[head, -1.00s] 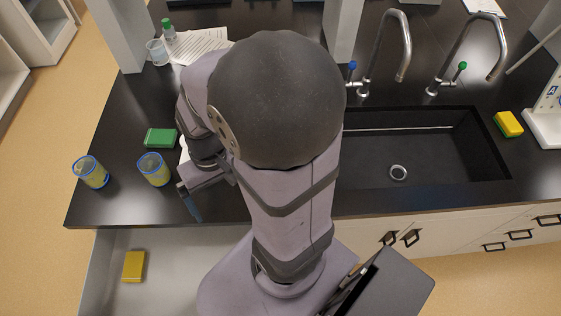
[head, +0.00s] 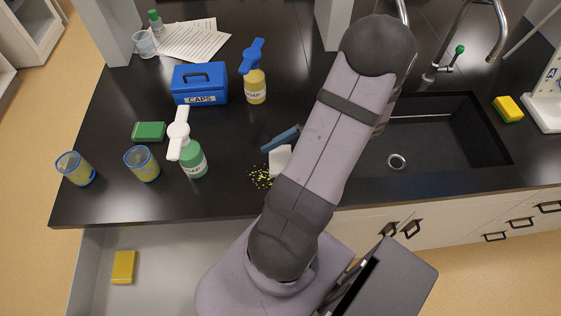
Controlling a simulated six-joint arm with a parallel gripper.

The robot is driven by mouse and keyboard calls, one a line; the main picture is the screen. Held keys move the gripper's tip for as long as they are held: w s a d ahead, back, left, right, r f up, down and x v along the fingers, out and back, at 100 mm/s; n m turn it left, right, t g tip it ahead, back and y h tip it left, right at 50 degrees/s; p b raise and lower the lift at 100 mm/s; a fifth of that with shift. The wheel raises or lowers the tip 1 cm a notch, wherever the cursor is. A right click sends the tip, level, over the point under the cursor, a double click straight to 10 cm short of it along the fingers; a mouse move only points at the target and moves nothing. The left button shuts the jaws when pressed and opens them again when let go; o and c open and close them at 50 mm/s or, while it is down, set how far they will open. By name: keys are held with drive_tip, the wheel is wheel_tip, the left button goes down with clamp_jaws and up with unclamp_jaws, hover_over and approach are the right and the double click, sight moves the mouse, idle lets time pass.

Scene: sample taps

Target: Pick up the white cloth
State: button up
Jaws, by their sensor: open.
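The white cloth (head: 280,161) lies on the black counter, left of my arm. My arm hides part of it. One blue finger of my gripper (head: 281,138) shows just beyond the cloth's far edge, and the rest of the gripper is hidden behind my arm. The gripper is open. Whether the finger touches the cloth or hovers above it cannot be told.
Yellow-green crumbs (head: 262,177) lie beside the cloth. A green soap bottle (head: 193,160), a yellow soap bottle (head: 255,86), a blue caps box (head: 200,85), a green sponge (head: 149,131) and two cups (head: 142,164) stand left. The sink (head: 430,150) is right.

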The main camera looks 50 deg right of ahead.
sight(282, 159)
drive_tip(key=s+d+m+t+h, duration=0.1)
drive_tip(key=d+m+t, duration=0.1)
drive_tip(key=s+d+f+m+t+h, duration=0.1)
drive_tip(key=s+d+m+t, duration=0.1)
drive_tip(key=d, duration=0.1)
drive_tip(key=s+d+m+t+h+b, duration=0.1)
drive_tip(key=s+d+m, duration=0.1)
drive_tip(key=m, duration=0.1)
drive_tip(key=shift+d+f+t+h, duration=0.3)
drive_tip(key=shift+f+t, duration=0.05)
drive_tip(key=shift+t, duration=0.05)
drive_tip(key=shift+w+a+f+p, duration=0.15)
drive_tip(key=shift+w+a+p, duration=0.15)
drive_tip(key=shift+w, duration=0.25)
drive_tip(key=shift+d+p+x, duration=0.1)
drive_tip(key=shift+p+x, duration=0.6)
drive_tip(key=shift+x, duration=0.6)
drive_tip(key=shift+d+p+x, duration=0.15)
drive_tip(key=shift+p+x, duration=0.55)
drive_tip(key=shift+x, duration=0.65)
drive_tip(key=shift+w+a+f, duration=0.1)
drive_tip(key=shift+w, duration=0.35)
drive_tip(key=c, duration=0.8)
